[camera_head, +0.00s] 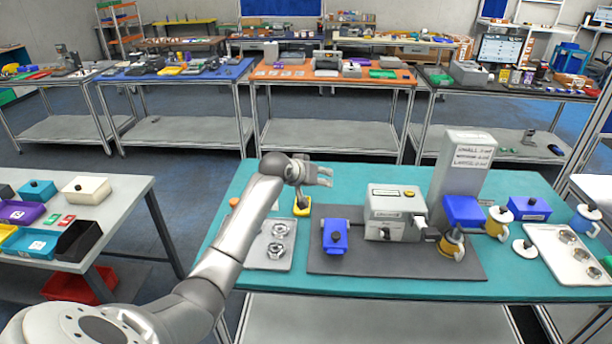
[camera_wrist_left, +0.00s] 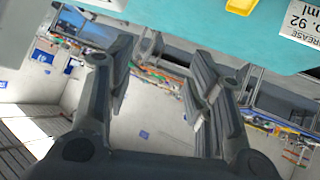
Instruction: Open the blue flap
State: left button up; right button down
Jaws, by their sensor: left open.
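Several blue parts are on the teal table (camera_head: 285,180) in the head view. A blue block with a dark knob (camera_head: 335,240) stands left of a grey boxy machine (camera_head: 390,205). A blue part (camera_head: 463,212) juts from the front of a tall grey dispenser (camera_head: 470,160). A blue box (camera_head: 528,209) lies farther right. I cannot tell which is the flap. My left gripper (camera_head: 323,176) is above the table's back left, apart from all of these. Its fingers are spread and empty in the left wrist view (camera_wrist_left: 160,88). My right gripper is not in view.
A yellow object (camera_head: 302,207) stands just below my left gripper. A grey tray with metal parts (camera_head: 258,253) lies at the left, a white tray (camera_head: 570,270) at the right. A dark mat (camera_head: 400,265) lies in front.

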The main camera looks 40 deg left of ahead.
pick_arm(q)
jog(key=v, duration=0.8)
dwell(0.4)
